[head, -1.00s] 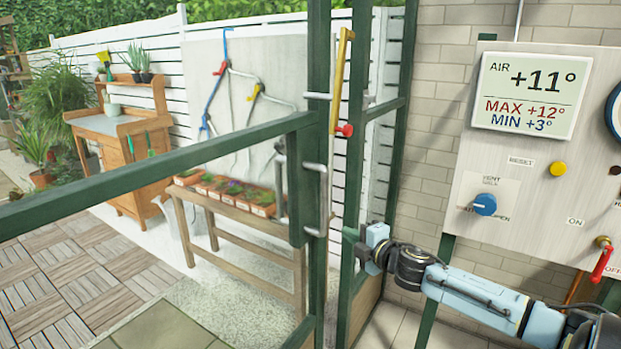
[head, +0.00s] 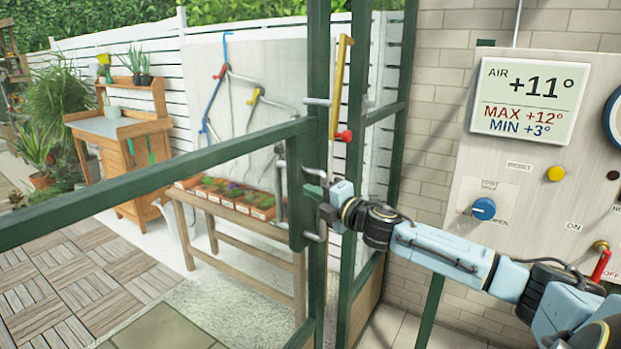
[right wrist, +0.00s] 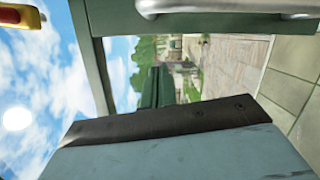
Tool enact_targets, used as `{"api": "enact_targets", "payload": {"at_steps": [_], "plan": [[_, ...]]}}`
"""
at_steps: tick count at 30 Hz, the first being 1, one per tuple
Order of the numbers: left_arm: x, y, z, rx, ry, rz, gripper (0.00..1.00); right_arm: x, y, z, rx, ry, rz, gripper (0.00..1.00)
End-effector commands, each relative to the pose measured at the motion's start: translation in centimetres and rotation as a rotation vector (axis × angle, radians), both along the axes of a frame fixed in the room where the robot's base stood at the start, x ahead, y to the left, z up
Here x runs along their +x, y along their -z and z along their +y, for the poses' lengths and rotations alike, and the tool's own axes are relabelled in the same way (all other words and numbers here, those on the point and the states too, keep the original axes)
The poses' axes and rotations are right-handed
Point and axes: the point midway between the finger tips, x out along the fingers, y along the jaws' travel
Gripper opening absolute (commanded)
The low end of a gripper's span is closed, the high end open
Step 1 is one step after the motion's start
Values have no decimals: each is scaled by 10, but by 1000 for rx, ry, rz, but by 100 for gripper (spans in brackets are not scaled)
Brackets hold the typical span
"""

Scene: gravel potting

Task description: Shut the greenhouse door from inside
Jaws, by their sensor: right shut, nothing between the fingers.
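The green-framed greenhouse door (head: 150,180) crosses the head view from the left, its mid rail meeting an upright stile at centre. A metal handle (head: 281,190) stands on the stile; a metal bar also shows in the right wrist view (right wrist: 200,8). A yellow lever (head: 341,80) with a red knob is higher up. A strip of the outside shows between the stile and the green post (head: 357,150) to its right; I cannot tell how far ajar the door is. My right gripper (head: 314,191) is shut and empty at the stile by the handle; contact is unclear. My left gripper is not in view.
A control panel (head: 530,150) with display, knobs and a red-handled tap (head: 601,264) is on the brick wall at right. Tiled floor lies below my right arm.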

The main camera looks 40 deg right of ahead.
Motion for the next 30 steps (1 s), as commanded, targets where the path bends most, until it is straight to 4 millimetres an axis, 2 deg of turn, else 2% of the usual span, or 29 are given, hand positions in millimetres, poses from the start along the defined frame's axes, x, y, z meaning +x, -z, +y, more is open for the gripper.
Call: {"api": "enact_targets", "payload": {"at_steps": [11,13,18,30], "plan": [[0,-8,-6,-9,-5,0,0,44,-5,4,0,-1,-3,0],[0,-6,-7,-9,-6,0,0,46,-6,-11,-3,3,-1,0],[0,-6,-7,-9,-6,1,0,52,-9,-28,-3,1,-1,0],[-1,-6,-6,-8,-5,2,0,53,-10,-34,-2,-1,0,0]]}}
